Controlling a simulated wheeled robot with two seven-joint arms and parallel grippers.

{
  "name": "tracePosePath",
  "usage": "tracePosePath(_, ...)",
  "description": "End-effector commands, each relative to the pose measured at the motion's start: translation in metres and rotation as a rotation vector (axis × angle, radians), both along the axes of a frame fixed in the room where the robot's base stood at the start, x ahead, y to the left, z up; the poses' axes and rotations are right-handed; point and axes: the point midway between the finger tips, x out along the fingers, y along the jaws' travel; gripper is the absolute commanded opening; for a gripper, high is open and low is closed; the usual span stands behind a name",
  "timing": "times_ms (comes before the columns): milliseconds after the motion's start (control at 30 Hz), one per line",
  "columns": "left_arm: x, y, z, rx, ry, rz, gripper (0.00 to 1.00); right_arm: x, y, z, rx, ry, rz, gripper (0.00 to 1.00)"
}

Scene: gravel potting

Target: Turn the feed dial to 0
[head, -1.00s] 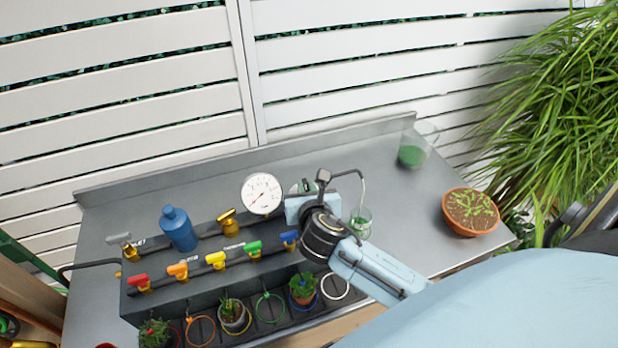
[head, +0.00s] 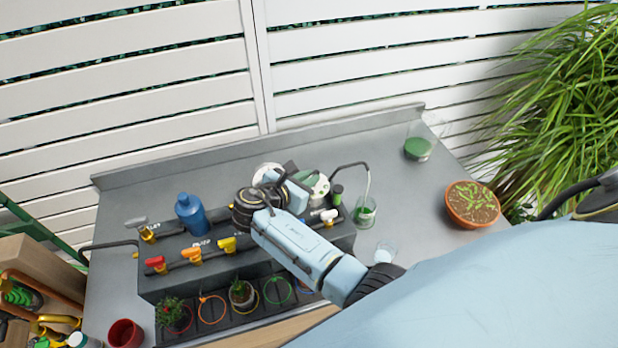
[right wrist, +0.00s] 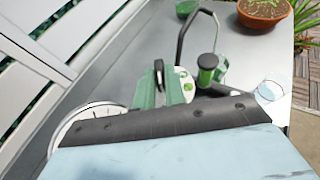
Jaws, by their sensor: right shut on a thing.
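The feed dial (head: 320,188) is a pale round dial with green marks, standing at the back right of the dark valve block. It also shows in the right wrist view (right wrist: 186,80). My right gripper (head: 303,180) reaches it from the left and is shut on its knob. In the right wrist view its green fingers (right wrist: 165,85) lie in front of the dial face. The fingers hide most of the knob and part of the face, and I cannot read the setting. My left gripper is not in view.
A white gauge (right wrist: 88,122) is partly hidden behind my right gripper. A blue bottle (head: 190,213) and several coloured valve handles stand left of it. A bent spout hangs over a glass (head: 365,212) on the right. A clear cup (head: 384,252) stands nearer the front edge.

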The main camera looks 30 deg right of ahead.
Motion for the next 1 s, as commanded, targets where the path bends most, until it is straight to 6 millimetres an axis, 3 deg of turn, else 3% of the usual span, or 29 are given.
tracePosePath(700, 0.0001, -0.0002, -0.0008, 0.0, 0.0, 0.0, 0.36, 0.0007, 0.0001, -0.0016, 0.003, 0.003, -0.074, 0.0)
tracePosePath(733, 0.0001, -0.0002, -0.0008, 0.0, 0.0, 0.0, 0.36, 0.0007, 0.0001, -0.0016, 0.004, 0.003, -0.074, 0.16)
tracePosePath(867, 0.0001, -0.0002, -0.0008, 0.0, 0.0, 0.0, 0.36, 0.0008, 0.0001, -0.0013, 0.003, 0.002, -0.073, 0.33)
tracePosePath(1000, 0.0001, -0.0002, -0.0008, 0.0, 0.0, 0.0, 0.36, 0.0011, 0.0, -0.0009, 0.003, 0.002, -0.073, 0.34)
